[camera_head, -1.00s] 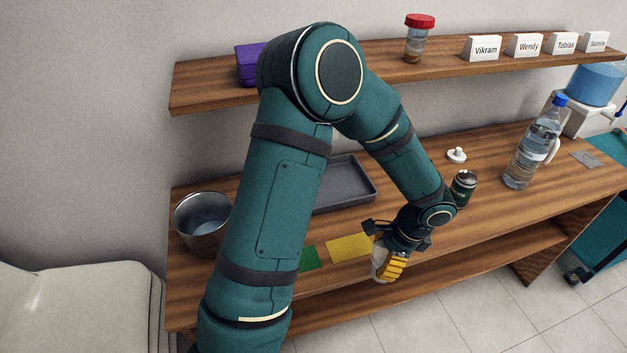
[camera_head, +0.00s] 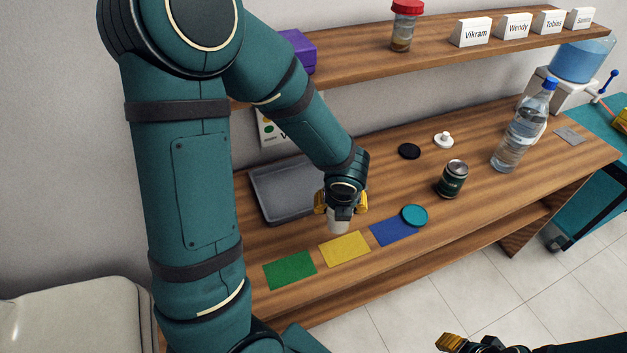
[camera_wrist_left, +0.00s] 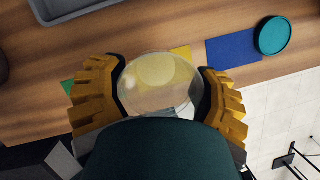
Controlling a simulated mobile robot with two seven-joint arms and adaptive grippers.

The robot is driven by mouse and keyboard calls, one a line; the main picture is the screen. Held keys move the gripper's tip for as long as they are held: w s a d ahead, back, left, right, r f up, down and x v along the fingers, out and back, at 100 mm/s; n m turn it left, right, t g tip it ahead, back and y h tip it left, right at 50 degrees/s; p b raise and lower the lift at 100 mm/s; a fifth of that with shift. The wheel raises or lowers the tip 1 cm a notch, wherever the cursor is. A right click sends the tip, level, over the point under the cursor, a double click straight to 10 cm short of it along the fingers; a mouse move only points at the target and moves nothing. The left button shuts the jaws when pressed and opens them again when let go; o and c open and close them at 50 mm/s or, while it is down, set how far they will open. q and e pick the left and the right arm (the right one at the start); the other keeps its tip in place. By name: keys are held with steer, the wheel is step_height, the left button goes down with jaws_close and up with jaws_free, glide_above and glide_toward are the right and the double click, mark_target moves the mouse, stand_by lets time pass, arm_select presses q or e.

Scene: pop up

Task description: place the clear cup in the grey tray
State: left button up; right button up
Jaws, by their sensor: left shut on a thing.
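The clear cup (camera_wrist_left: 159,85) is between the yellow ribbed fingers of my left gripper (camera_head: 340,203), which is shut on it. In the head view the cup (camera_head: 337,222) shows below the gripper, roughly upright, just above the yellow card at the tray's front right corner. I cannot tell its exact height above the shelf. The grey tray (camera_head: 262,208) lies on the wooden shelf behind and to the left of the gripper, partly hidden by my left arm. Its edge shows at the top left of the wrist view. My right gripper (camera_head: 452,342) is only partly in view at the bottom edge.
Green (camera_head: 290,270), yellow (camera_head: 345,248) and blue (camera_head: 392,232) cards lie along the front edge, with a teal lid (camera_head: 414,215) on the blue one. A dark can (camera_head: 452,179), black disc (camera_head: 409,151) and water bottle (camera_head: 524,128) stand to the right. An upper shelf (camera_head: 440,55) overhangs behind.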

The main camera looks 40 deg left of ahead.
arm_select(q)
steer(key=w+a+p, duration=0.4)
steer(key=w+a, duration=0.2)
steer(key=a, duration=0.7)
steer(key=f+b, duration=0.1)
steer(key=f, duration=0.1)
steer(key=f+b, duration=0.1)
steer(key=f, duration=0.1)
steer(key=f+b, duration=0.1)
steer(key=f, duration=0.1)
steer(key=shift+w+d+f, duration=0.15)
steer(key=shift+d+f, duration=0.1)
steer(key=shift+d, duration=0.15)
steer(key=shift+w+a+f, duration=0.15)
steer(key=shift+a+f, duration=0.05)
steer(key=shift+f, duration=0.1)
